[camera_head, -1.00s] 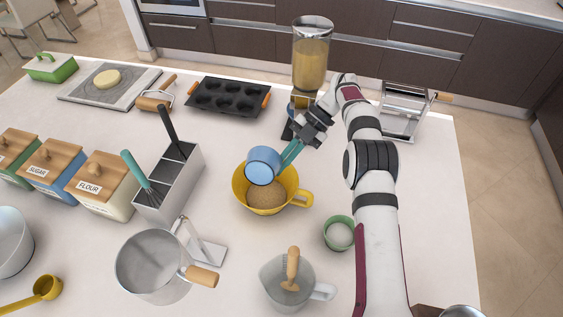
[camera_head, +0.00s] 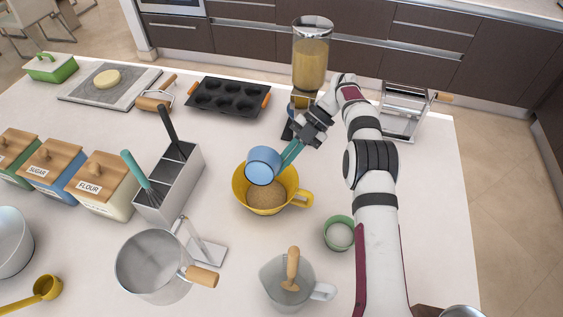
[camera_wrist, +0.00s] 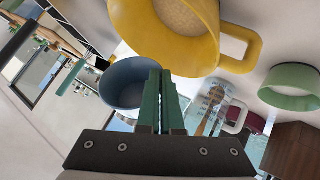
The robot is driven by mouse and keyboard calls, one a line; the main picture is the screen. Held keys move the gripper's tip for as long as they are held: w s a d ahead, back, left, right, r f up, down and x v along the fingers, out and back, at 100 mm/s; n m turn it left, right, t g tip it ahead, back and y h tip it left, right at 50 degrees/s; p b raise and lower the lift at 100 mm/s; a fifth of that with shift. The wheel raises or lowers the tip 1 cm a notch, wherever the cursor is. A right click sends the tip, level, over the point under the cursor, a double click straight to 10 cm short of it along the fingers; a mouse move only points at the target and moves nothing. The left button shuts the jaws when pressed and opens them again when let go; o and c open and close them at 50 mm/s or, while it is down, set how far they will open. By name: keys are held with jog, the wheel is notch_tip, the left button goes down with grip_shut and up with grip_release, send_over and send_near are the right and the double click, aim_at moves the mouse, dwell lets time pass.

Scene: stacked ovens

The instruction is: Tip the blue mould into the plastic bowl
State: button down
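The blue mould (camera_head: 264,163) is a small blue cup, held tilted just above the back of the yellow plastic bowl (camera_head: 274,206). The bowl has a side handle and holds a brown grainy heap (camera_head: 266,195). My gripper (camera_head: 290,153) has green fingers, shut on the blue mould at its right side. In the wrist view the fingers (camera_wrist: 162,95) are close together against the blue mould (camera_wrist: 118,88), and the yellow bowl (camera_wrist: 168,45) is right beside it. The mould's dark inside shows there, but I cannot tell if anything remains in it.
A green bowl (camera_head: 339,234) stands right of the yellow bowl, and a clear jug (camera_head: 285,284) stands in front. A metal pot (camera_head: 150,266) and a grey utensil holder (camera_head: 170,186) are on the left. A dark muffin tin (camera_head: 228,97) and a blender (camera_head: 310,61) are behind.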

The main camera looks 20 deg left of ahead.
aim_at(262, 153)
dwell(0.4)
